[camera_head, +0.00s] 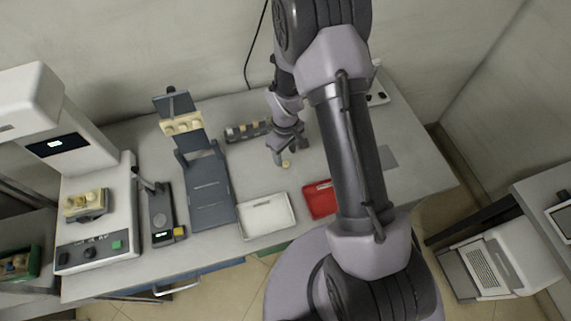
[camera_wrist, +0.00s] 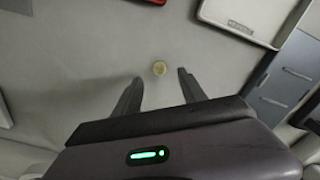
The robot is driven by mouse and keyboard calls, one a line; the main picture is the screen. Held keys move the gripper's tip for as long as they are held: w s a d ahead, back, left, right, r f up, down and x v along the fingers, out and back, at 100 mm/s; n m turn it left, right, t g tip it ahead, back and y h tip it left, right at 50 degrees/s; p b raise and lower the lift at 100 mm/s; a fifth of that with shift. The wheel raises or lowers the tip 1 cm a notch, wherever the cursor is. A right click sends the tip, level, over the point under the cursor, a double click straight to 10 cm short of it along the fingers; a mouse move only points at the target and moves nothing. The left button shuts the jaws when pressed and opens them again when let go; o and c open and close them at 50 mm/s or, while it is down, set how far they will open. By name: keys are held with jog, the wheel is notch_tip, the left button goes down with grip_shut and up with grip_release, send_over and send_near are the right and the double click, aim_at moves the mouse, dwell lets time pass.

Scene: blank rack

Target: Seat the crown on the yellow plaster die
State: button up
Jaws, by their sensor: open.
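My gripper (camera_head: 278,156) hangs over the bench in the head view. In the wrist view my gripper (camera_wrist: 160,76) has its two fingers spread, with nothing held between them. I cannot tell which of these is the crown or the die.
A white tray (camera_head: 242,224) and a red tray (camera_head: 312,203) stand near the bench's front. A rack of small blocks (camera_head: 236,135) is behind. A dark stand (camera_head: 212,190) holds a tooth model (camera_head: 183,124). A white machine (camera_head: 125,235) bears another model (camera_head: 82,202).

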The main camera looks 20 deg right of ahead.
aim_at(285, 162)
notch_tip(285, 162, down, 5)
jog(key=shift+w+r+b, duration=0.1)
jog(key=shift+b, duration=0.55)
jog(key=shift+r, duration=0.1)
grip_shut()
